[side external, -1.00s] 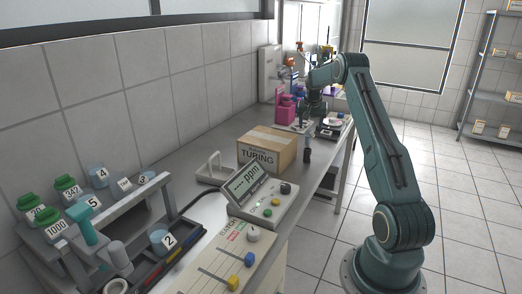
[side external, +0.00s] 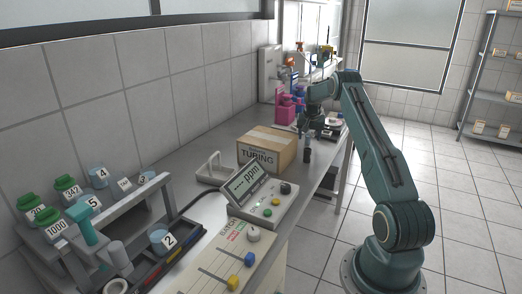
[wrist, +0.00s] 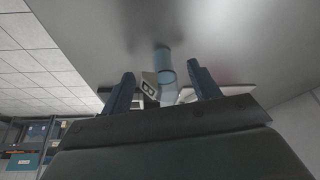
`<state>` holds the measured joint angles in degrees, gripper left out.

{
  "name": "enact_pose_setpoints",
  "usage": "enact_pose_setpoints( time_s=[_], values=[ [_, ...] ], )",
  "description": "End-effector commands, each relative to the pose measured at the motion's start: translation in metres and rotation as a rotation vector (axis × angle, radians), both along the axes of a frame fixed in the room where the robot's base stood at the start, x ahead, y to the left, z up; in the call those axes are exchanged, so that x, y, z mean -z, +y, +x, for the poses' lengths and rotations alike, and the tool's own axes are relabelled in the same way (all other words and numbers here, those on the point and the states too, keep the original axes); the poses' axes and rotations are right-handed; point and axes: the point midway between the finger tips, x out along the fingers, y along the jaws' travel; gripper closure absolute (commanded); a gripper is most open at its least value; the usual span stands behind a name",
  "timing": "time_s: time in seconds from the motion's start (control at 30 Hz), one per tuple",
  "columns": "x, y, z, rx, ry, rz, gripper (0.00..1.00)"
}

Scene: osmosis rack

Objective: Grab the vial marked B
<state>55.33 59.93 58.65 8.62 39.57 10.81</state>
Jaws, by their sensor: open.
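In the wrist view, a clear bluish vial (wrist: 166,68) shows between the two dark fingers of my gripper (wrist: 161,72). A small white tag with a dark letter (wrist: 150,88) is beside the vial; the letter is tilted and looks like a B, but it is hard to read. My gripper is open, one finger on each side of the vial, and I see no clear contact. In the side view, my gripper (side external: 310,124) is low over the far part of the bench, and the vial there is too small to make out surely.
A cardboard box marked TUBING (side external: 267,150) stands on the bench nearer the side camera. A small dark cylinder (side external: 307,155) is by the bench's right edge. Pink bottles (side external: 286,108) stand behind my gripper. A ppm meter (side external: 262,195) and a vial rack (side external: 130,205) are farther forward.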

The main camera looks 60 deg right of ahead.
Motion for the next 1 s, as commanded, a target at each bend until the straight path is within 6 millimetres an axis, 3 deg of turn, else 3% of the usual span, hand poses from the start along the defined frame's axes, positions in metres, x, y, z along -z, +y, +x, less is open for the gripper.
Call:
enact_pose_setpoints(
  time_s=[0.2, 0.7, 0.93, 1.0],
  values=[
    [0.0118, -0.0048, 0.0012, 0.000, 0.000, 0.000, 0.39],
    [0.0119, -0.0047, 0.0014, 0.000, 0.000, 0.000, 0.39],
    [0.0120, -0.0046, 0.0014, 0.000, 0.000, 0.000, 0.82],
    [0.0118, -0.0047, 0.0014, 0.000, 0.000, 0.000, 0.83]
  ],
)
